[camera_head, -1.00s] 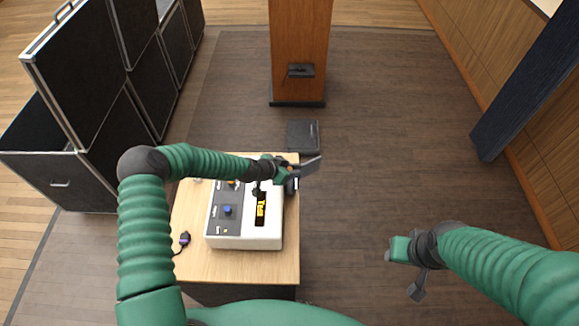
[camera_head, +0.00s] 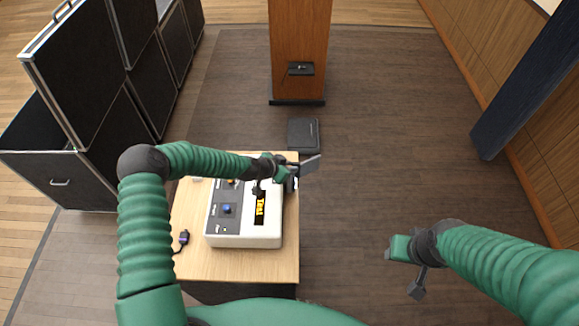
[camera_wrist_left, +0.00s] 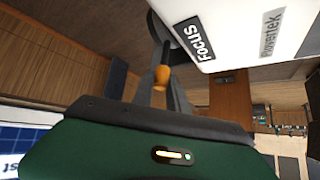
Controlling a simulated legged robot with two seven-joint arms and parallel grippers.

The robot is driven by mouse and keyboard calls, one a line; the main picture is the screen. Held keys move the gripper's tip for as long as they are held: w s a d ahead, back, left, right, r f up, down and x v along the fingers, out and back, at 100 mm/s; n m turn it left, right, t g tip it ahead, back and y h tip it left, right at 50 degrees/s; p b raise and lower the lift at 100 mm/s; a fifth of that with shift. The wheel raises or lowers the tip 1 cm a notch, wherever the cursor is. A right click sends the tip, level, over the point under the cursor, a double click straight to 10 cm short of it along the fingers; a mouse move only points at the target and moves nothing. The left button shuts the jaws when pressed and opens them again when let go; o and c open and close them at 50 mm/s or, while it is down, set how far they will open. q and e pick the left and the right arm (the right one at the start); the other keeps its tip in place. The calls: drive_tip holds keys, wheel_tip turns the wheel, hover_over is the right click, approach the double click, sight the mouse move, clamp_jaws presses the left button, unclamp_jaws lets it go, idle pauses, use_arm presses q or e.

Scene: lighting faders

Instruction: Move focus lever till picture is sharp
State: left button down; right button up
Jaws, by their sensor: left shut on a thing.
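A white box with a dark panel (camera_head: 222,226) stands on a wooden table. My left gripper (camera_head: 306,166) is at the box's far right corner. In the left wrist view, the focus lever's orange knob (camera_wrist_left: 161,77) sits between my gripper's fingers, beside the box's FOCUS label (camera_wrist_left: 201,45). The fingers are shut on the lever. The lever's base is mostly hidden. My right gripper (camera_head: 415,285) hangs in the air over the floor, away from the table; its opening is unclear.
The wooden table (camera_head: 240,267) has a small dark plug-like item (camera_head: 183,238) with a cable at its left. The panel carries a blue knob (camera_head: 227,209). A wooden lectern (camera_head: 299,40) and a dark flat box (camera_head: 303,134) stand beyond. Black cases (camera_head: 80,90) fill the left. Floor at right is clear.

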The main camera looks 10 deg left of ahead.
idle(0.8)
use_arm(q)
drive_tip(key=shift+w+a+f+g+b, duration=0.1)
drive_tip(key=shift+w+g+b, duration=0.2)
drive_tip(key=shift+w+b, duration=0.2)
drive_tip(key=shift+w, duration=0.15)
drive_tip(key=c, duration=1.3)
unclamp_jaws()
drive_tip(key=shift+a, duration=0.1)
drive_tip(key=shift+r, duration=0.2)
drive_tip(key=b+v, duration=0.4)
drive_tip(key=v, duration=1.2)
drive_tip(key=shift+a+r, duration=0.3)
drive_tip(key=shift+r, duration=0.05)
